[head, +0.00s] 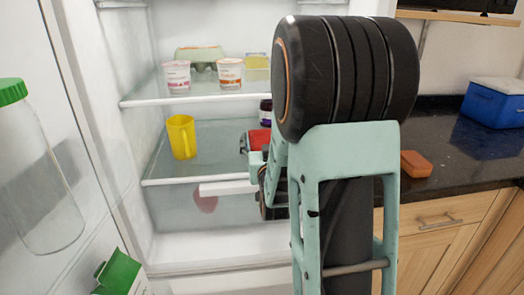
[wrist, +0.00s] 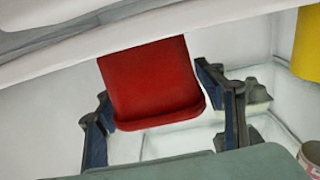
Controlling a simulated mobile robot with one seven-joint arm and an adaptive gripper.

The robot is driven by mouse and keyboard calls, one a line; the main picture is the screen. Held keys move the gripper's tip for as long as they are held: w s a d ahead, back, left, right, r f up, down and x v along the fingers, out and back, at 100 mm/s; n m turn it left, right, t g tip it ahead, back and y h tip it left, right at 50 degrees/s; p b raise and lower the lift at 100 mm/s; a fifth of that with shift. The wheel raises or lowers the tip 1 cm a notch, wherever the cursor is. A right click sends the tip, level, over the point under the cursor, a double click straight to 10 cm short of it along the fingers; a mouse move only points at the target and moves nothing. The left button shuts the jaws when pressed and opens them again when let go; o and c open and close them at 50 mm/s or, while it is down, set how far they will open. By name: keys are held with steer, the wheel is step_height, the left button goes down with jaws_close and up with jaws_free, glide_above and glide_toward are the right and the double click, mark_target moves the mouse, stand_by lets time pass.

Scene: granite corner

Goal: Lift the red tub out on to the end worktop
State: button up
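The red tub (head: 260,137) stands on the fridge's middle shelf, partly hidden behind my arm in the head view. In the wrist view the red tub (wrist: 152,80) fills the space between my fingers. My gripper (wrist: 154,82) has its fingers spread, one on each side of the tub. The fingertips are very close to its sides; firm contact does not show. In the head view my gripper (head: 252,152) reaches into the fridge and is mostly hidden by my arm. The dark end worktop (head: 455,150) lies right of the fridge.
A yellow mug (head: 182,137) stands left of the tub; a dark jar (head: 266,112) stands behind it. Yogurt cups (head: 229,74) and an egg carton (head: 199,54) sit above. The worktop holds an orange sponge (head: 415,164) and blue box (head: 494,104), with clear room between.

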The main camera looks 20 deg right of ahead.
steer(key=c, duration=1)
steer(key=shift+c, duration=0.4)
steer(key=shift+r, duration=0.1)
